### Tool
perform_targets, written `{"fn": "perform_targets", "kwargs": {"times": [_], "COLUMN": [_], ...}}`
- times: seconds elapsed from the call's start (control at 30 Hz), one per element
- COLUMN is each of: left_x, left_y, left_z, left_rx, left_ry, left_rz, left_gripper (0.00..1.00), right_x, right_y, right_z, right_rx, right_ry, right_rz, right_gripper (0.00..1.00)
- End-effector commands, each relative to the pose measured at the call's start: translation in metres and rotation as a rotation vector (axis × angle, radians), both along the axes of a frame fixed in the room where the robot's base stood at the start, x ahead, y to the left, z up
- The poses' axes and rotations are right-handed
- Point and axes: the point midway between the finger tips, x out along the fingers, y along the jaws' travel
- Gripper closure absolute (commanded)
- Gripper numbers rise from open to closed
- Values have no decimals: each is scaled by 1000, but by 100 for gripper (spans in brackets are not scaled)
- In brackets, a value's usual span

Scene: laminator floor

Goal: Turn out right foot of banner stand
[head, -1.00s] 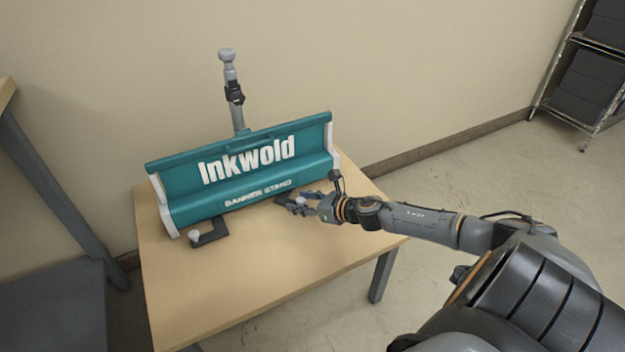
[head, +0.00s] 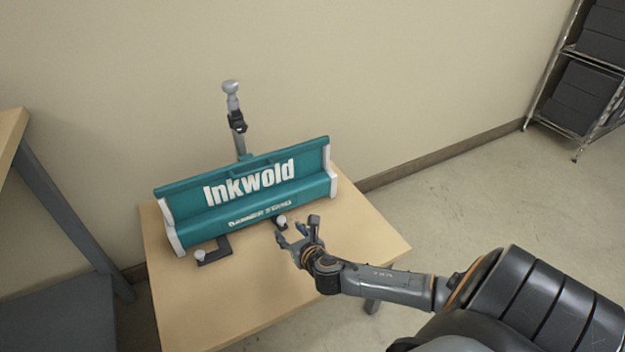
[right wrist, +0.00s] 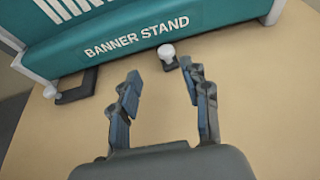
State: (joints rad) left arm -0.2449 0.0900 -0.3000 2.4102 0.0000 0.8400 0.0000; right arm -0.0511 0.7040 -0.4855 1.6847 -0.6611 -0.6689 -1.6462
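The teal banner stand (head: 250,190) with white end caps lies on the wooden table. Its right foot (right wrist: 170,65) is a short dark bar with a pale round knob (head: 281,220), sticking out from under the front edge towards me. The left foot (head: 222,250) is a dark L-shaped bar with its own pale knob (head: 200,256), and it sticks out too. My right gripper (head: 291,235) is open and empty, just in front of the right knob. In the right wrist view the knob sits beyond the parted fingertips (right wrist: 160,72), apart from them. My left gripper is not in view.
A grey pole (head: 236,115) stands up behind the banner stand. The table top (head: 360,230) is clear in front and to the right. Another table (head: 55,190) is at the left, and a shelf rack with dark boxes (head: 578,95) is at the back right.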

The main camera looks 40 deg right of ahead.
Motion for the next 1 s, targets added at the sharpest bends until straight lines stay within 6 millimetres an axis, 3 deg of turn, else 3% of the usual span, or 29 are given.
{"fn": "perform_targets", "kwargs": {"times": [0.27, 0.7, 1.0], "left_x": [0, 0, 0], "left_y": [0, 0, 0], "left_z": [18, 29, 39], "left_rx": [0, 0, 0], "left_ry": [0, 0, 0], "left_rz": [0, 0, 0], "left_gripper": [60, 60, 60], "right_x": [-52, -109, -140], "right_y": [13, 46, 61], "right_z": [24, -3, -24], "right_rx": [1, 821, 1127], "right_ry": [3, -2, 6], "right_rz": [2, -589, -883], "right_gripper": [53, 53, 53]}}
